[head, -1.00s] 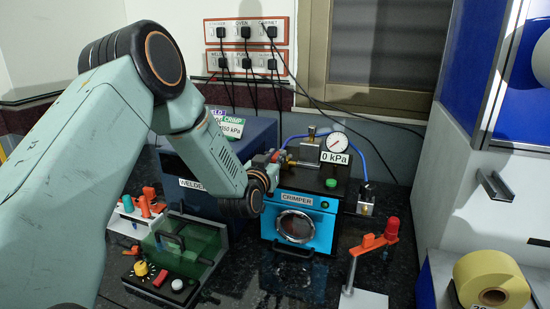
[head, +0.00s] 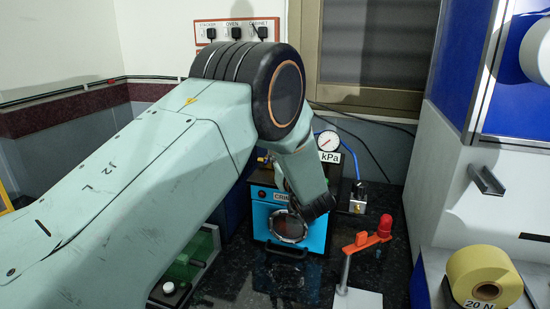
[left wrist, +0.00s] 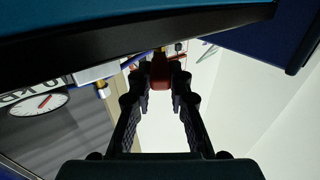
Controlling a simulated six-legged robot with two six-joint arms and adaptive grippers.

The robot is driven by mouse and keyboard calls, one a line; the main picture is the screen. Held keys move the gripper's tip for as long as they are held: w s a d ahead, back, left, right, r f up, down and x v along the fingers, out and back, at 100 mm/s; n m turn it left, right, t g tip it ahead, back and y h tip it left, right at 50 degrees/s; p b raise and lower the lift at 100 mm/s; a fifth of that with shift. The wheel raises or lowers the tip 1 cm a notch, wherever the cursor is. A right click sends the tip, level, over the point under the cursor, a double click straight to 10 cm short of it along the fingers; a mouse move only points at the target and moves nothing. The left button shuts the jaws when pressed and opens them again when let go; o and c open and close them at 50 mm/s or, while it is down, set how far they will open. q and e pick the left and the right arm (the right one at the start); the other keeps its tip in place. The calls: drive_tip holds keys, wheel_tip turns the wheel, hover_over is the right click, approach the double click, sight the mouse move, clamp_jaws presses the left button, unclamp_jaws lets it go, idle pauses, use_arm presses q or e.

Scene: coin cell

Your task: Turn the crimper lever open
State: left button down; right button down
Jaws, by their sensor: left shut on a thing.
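The blue crimper (head: 318,232) with its round window stands at the back of the dark bench in the head view, partly behind my left arm. In the left wrist view a dark red grip (left wrist: 160,76), which looks like the crimper lever's handle, sits between the fingertips of my left gripper (left wrist: 160,82). The gripper is shut on it. The rest of the lever is mostly hidden, and its angle cannot be told. In the head view my left fingers are hidden behind my wrist. My right gripper is in neither view.
A pressure gauge (head: 328,140) and a valve with blue tubing stand behind and right of the crimper. A stand with an orange arm (head: 366,243) and a yellow tape roll (head: 484,275) are at the right. Dark bench shows in front of the crimper.

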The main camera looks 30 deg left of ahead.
use_arm(q)
drive_tip(key=shift+w+d+r+n+g+y, duration=0.1)
drive_tip(key=shift+w+d+n+g+y, duration=0.1)
drive_tip(key=shift+n+g+y, duration=0.3)
drive_tip(key=shift+w+d+r+n+g+y, duration=0.1)
drive_tip(key=shift+w+n+g+y, duration=0.1)
drive_tip(key=shift+n+g+y, duration=0.3)
drive_tip(key=shift+g, duration=0.3)
drive_tip(key=c, duration=1.7)
unclamp_jaws()
drive_tip(key=o, duration=0.5)
drive_tip(key=shift+w+a+f, duration=0.1)
drive_tip(key=shift+f, duration=0.1)
drive_tip(key=shift+v, duration=3.75)
drive_tip(key=shift+r, duration=0.1)
